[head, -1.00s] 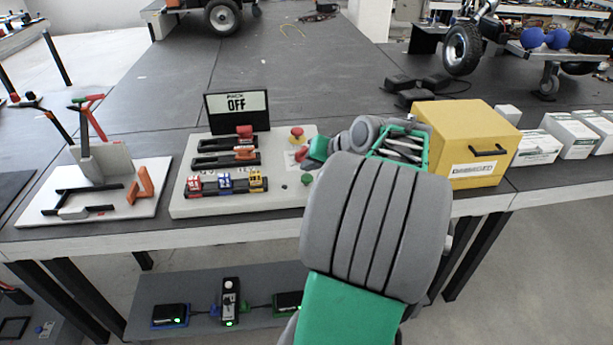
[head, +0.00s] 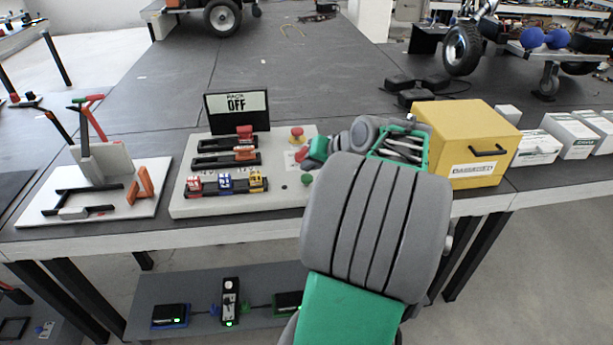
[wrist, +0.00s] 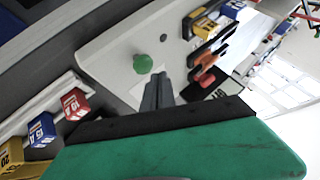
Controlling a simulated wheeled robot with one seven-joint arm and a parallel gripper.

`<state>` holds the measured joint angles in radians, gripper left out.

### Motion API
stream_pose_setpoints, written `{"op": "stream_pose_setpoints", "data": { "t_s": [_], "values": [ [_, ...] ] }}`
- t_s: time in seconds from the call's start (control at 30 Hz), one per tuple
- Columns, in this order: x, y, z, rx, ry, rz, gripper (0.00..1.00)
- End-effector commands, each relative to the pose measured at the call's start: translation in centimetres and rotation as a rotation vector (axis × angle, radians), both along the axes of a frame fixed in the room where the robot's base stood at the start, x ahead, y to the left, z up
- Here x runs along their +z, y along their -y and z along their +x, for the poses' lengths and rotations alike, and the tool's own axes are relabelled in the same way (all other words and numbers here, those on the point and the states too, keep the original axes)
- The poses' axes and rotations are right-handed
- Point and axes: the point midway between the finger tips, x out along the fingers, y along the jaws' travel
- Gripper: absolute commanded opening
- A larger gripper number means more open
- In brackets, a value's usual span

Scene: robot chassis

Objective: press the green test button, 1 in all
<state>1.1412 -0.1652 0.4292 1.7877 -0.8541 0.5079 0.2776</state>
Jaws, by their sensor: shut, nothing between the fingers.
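The green test button (head: 307,180) is a small round knob at the front right of the pale test board (head: 235,205). In the wrist view the green button (wrist: 142,64) stands just past and slightly left of my fingertips. My gripper (wrist: 157,84) is shut and empty, its two grey fingers together over the pale board. They appear apart from the button in that picture; the height gap is hard to judge. In the head view my arm hides part of the gripper (head: 308,163). The display (head: 237,104) at the back reads "PACK OFF".
A red knob (head: 297,134) stands behind the button. Red, blue and yellow fuses (head: 226,182) sit in a holder on the board's left front. A yellow box (head: 465,143) and a green-rimmed tray (head: 400,146) stand to the right. A white fixture board (head: 95,205) lies left.

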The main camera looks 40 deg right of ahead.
Motion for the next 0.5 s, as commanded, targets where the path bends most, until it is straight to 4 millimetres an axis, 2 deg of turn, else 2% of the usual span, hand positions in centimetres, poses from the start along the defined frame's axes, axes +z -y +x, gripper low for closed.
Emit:
{"op": "stream_pose_setpoints", "data": {
  "t_s": [0.27,0.5],
  "values": [
    [-0.04,0.0,0.0,0.0,0.0,0.0,0.0],
    [-0.86,0.0,0.01,0.0,0.0,0.0,0.0]
  ]
}}
